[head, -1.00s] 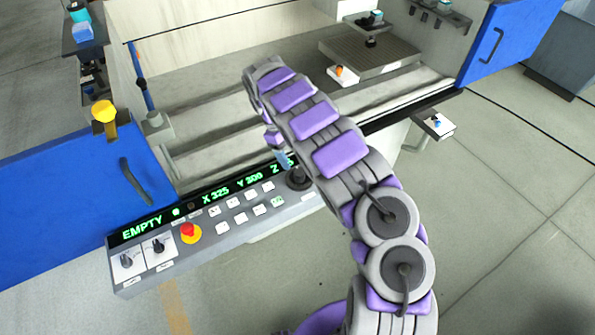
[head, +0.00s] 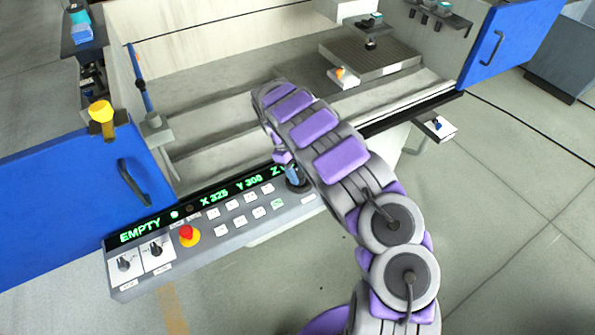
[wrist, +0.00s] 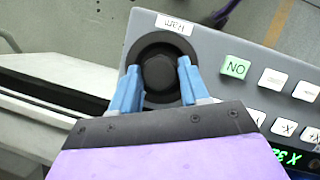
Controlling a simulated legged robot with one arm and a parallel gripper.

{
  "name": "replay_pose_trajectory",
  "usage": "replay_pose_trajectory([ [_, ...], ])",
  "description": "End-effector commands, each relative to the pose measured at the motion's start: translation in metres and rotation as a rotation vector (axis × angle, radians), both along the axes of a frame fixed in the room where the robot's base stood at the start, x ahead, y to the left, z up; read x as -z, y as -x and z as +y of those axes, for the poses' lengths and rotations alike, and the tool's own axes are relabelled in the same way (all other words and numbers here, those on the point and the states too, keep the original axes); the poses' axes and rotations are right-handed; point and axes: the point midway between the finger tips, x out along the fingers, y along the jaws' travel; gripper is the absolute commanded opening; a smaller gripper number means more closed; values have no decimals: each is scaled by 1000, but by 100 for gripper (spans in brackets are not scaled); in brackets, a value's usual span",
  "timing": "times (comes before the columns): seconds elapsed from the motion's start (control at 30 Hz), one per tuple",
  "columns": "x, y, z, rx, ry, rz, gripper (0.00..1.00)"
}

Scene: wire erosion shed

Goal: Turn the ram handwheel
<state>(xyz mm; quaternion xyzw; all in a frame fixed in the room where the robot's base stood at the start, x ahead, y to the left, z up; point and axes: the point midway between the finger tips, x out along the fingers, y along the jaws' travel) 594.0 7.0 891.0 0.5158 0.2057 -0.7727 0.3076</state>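The ram handwheel (wrist: 159,46) is a black round wheel with a raised central hub. It sits at the end of the grey control panel, beside a small white label that appears upside down in the wrist view. In the head view the handwheel (head: 300,187) is at the panel's right end, partly hidden by my fingers. My gripper (wrist: 157,72) has two blue fingers standing apart on either side of the hub, over the wheel's dish. The gripper (head: 292,175) is low at the wheel in the head view. I cannot tell whether the fingers touch the hub.
The control panel (head: 225,235) has white buttons, a green ON button (wrist: 235,67), a red emergency stop (head: 188,235) and two small dials. Its display reads EMPTY, X 325, Y 300. The machine's tank with a slotted table (head: 385,60) lies behind. Blue doors (head: 70,185) flank it.

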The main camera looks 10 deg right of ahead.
Motion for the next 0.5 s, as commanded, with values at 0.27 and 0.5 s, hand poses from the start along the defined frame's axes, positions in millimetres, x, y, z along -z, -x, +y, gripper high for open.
replay_pose_trajectory([
  [0.27,0,0,0,0,0,0,18],
  [0.5,0,0,0,4,0,0,9],
])
